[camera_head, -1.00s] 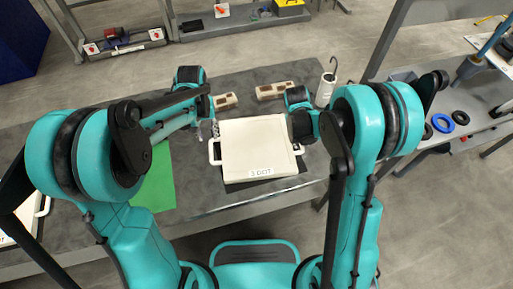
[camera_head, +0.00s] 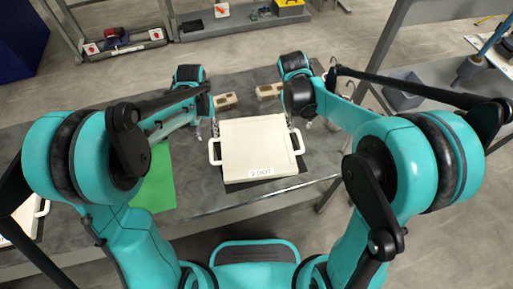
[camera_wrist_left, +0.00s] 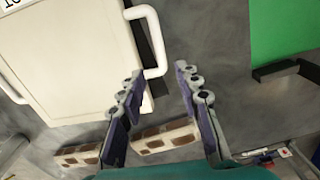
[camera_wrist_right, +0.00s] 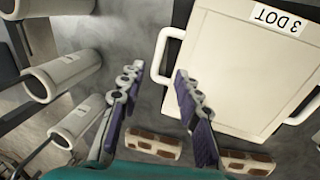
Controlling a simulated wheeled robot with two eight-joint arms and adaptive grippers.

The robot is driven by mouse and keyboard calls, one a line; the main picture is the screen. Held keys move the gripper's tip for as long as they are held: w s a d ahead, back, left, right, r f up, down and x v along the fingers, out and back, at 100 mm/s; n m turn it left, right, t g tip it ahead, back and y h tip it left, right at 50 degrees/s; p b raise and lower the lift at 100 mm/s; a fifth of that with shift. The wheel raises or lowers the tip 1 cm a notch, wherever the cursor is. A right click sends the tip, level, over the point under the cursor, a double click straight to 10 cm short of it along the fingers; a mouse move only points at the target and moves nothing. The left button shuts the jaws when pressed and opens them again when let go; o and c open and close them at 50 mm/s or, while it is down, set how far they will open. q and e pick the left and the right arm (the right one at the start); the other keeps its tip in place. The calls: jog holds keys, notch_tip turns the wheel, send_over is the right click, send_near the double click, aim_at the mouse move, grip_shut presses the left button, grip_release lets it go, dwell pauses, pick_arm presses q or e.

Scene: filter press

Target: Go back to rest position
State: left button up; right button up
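My left gripper (camera_wrist_left: 160,95) is open and empty in the left wrist view, with its fingertips close to one handle of a white plate. In the head view it (camera_head: 205,130) is small beside the plate's left side. My right gripper (camera_wrist_right: 155,90) is open and empty in the right wrist view, above the table and beside the plate's other handle (camera_wrist_right: 165,52). In the head view its fingers are partly hidden by the arm. The white plate (camera_head: 255,145), labelled "3 DOT", lies flat on the dark table with a handle on each side.
Two brown-and-white blocks (camera_head: 226,101) lie behind the plate. A green sheet (camera_head: 158,180) lies to its left. A grey shelf with a bin (camera_head: 404,90) is at the right. Bare table shows in front of the plate.

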dwell(0.4)
